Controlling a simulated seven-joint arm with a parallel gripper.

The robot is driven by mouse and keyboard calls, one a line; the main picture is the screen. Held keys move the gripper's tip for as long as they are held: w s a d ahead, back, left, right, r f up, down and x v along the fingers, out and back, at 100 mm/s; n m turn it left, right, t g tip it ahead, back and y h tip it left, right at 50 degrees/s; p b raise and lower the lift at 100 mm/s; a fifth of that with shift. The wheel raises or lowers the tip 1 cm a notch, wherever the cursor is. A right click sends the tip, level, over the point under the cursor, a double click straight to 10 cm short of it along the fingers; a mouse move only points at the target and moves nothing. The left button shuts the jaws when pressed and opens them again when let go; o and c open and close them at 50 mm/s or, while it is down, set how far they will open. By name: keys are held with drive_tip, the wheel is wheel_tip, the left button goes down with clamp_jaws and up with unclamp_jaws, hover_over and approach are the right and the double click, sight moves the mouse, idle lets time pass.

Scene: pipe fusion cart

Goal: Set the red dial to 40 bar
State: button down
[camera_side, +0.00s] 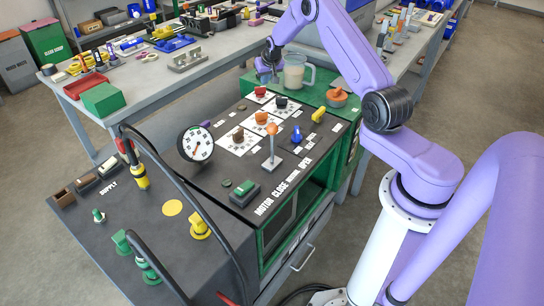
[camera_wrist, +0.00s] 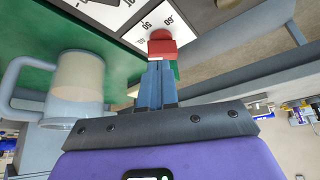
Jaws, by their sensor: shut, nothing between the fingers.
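The red dial (camera_side: 260,91) sits at the back edge of the dark sloped panel, on a white scale plate. In the wrist view the red dial (camera_wrist: 162,44) is just beyond my fingertips, with the scale marks 50 and 60 readable beside it. Its pointer setting cannot be read. My gripper (camera_side: 267,79) is above and behind the dial in the side view. In the wrist view my gripper (camera_wrist: 155,68) has its fingers together, pointing at the dial and partly covering its near side. Whether the tips touch it cannot be told.
A clear jug (camera_side: 295,73) stands on the green surface close to my gripper; it also shows in the wrist view (camera_wrist: 75,95). A black knob (camera_side: 281,102), an orange knob (camera_side: 261,117), an upright lever (camera_side: 272,145) and a round gauge (camera_side: 197,144) are nearby.

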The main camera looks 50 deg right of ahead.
sight(262, 95)
drive_tip(key=shift+r, duration=0.65)
drive_tip(key=shift+a+f, duration=0.2)
drive_tip(key=shift+f, duration=1.3)
drive_tip(key=shift+a+f, duration=0.2)
drive_tip(key=shift+f, duration=1.3)
drive_tip(key=shift+w+d, duration=0.35)
drive_tip(key=shift+w, duration=0.1)
drive_tip(key=shift+s+d, duration=0.1)
drive_tip(key=shift+d, duration=0.15)
